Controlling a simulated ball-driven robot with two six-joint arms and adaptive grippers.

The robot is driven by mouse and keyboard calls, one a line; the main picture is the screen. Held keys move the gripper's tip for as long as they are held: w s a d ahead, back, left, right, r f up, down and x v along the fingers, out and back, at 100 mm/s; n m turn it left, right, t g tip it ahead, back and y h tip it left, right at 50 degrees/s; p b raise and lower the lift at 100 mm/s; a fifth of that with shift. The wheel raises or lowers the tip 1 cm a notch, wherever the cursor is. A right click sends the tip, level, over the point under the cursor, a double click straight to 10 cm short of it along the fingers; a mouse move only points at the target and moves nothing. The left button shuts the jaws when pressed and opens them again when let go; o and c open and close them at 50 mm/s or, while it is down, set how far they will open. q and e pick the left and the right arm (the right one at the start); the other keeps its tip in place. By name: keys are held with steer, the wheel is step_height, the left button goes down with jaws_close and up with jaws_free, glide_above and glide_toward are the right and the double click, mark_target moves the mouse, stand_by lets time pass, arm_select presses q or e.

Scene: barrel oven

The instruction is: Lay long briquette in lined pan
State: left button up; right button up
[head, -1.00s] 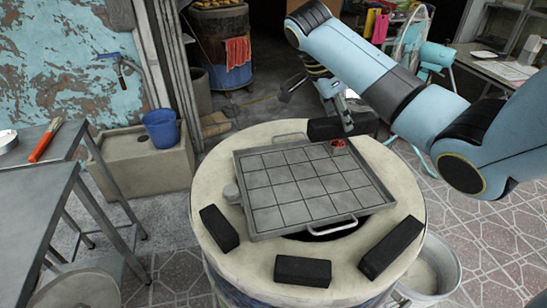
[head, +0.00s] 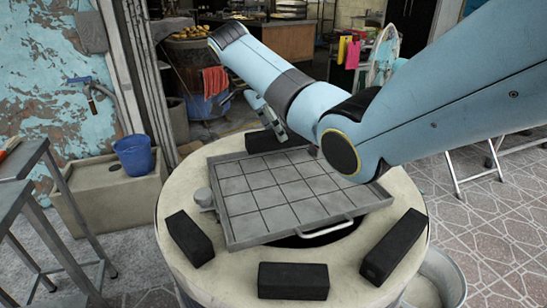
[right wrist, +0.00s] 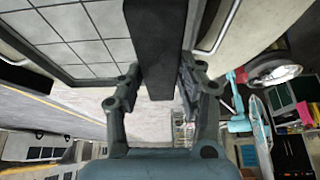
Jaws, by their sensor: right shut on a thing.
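In the right wrist view, the pan's tiles (right wrist: 75,35) lie left of the briquette. I cannot tell whether the briquette touches anything below. My left gripper is not in view.
Black briquettes lie on the pale barrel rim (head: 235,275) at the left (head: 190,238), front (head: 293,281) and right (head: 394,250). A blue bucket (head: 134,155) stands on a concrete block at the left. A metal table stands at the left edge.

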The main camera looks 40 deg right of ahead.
mark_target(273, 143)
steer(key=shift+w+a+f, duration=0.1)
steer(key=shift+w+f, duration=0.05)
steer(key=shift+w, duration=0.15)
steer(key=shift+f, duration=1.95)
steer(key=shift+f, duration=0.1)
steer(key=o, duration=0.9)
